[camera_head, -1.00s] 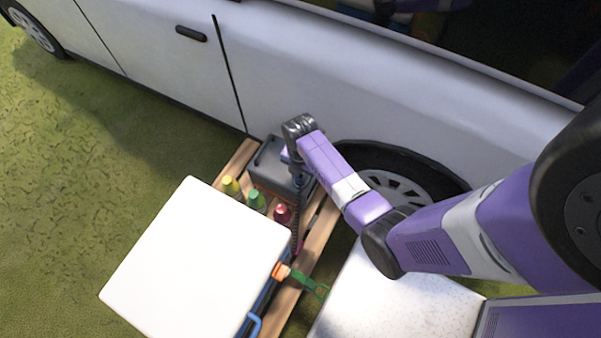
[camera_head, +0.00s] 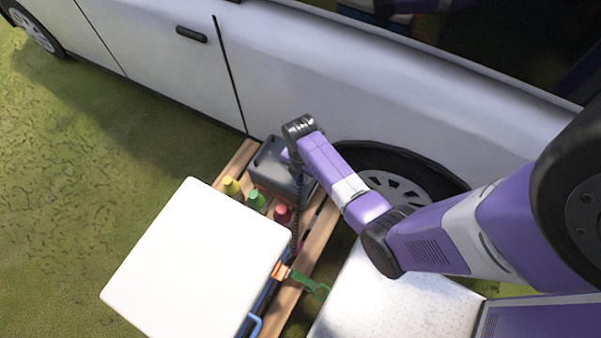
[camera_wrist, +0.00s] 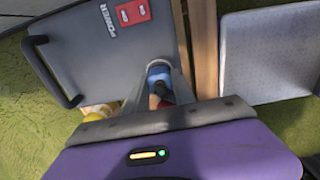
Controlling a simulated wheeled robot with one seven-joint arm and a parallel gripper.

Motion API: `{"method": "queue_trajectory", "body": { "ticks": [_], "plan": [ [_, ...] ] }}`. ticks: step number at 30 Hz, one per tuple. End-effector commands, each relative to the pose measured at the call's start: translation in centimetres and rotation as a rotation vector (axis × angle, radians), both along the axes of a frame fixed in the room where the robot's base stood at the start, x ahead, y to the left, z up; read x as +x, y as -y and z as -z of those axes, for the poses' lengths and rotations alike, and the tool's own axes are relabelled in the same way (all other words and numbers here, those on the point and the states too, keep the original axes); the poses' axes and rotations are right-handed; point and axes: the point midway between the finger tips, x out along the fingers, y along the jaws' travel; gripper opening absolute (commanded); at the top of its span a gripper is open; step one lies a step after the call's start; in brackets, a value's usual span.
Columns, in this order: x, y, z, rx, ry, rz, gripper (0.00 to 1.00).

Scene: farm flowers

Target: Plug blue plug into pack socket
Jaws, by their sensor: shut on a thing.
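The grey power pack (camera_head: 272,157) stands on a wooden pallet beside the car. My gripper (camera_wrist: 160,88) is shut on the blue plug (camera_wrist: 158,72), over or beside the pack's edge, on the near side of the red panel. The plug is apart from the panel. In the head view my wrist hides the plug and most of the gripper. A dark cord (camera_head: 295,225) hangs below the wrist.
Yellow (camera_head: 232,187), green (camera_head: 256,200) and red (camera_head: 282,214) bottles stand close to the pack. A white-topped box (camera_head: 195,260) is in front of them. The car (camera_head: 290,85) and its wheel (camera_head: 395,185) are close behind. A speckled pale block (camera_head: 390,295) is at the right.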

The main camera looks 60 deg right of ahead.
Motion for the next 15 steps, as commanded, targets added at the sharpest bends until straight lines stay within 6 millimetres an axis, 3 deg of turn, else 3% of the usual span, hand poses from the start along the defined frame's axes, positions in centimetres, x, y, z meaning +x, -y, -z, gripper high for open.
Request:
{"method": "queue_trajectory", "body": {
  "ticks": [15],
  "plan": [
    [0.02,0.01,0.98,0.0,0.0,0.0,0.0]
  ]
}}
